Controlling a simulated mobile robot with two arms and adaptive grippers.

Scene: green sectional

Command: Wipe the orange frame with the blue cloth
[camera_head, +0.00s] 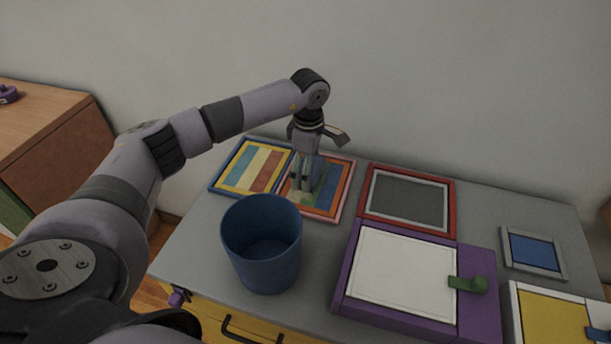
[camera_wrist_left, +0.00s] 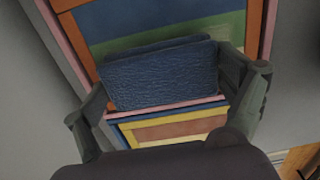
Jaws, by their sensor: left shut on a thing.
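The orange frame (camera_head: 338,196) lies flat on the grey top, with an orange border, a pink outer edge and a striped picture inside. In the left wrist view its orange border (camera_wrist_left: 75,42) shows behind the cloth. My left gripper (camera_head: 299,184) points down over the left part of this frame. It is shut on the blue cloth (camera_wrist_left: 160,76), a folded textured piece between its two fingers in the left wrist view. I cannot make out the cloth clearly in the head view, nor tell whether it touches the frame. My right gripper is not in view.
A striped blue-edged frame (camera_head: 232,181) lies just left of the orange one. A blue bin (camera_head: 262,245) stands in front. A red frame (camera_head: 407,198), a purple box (camera_head: 480,285) and a small blue-centred frame (camera_head: 533,253) lie to the right. The wall is close behind.

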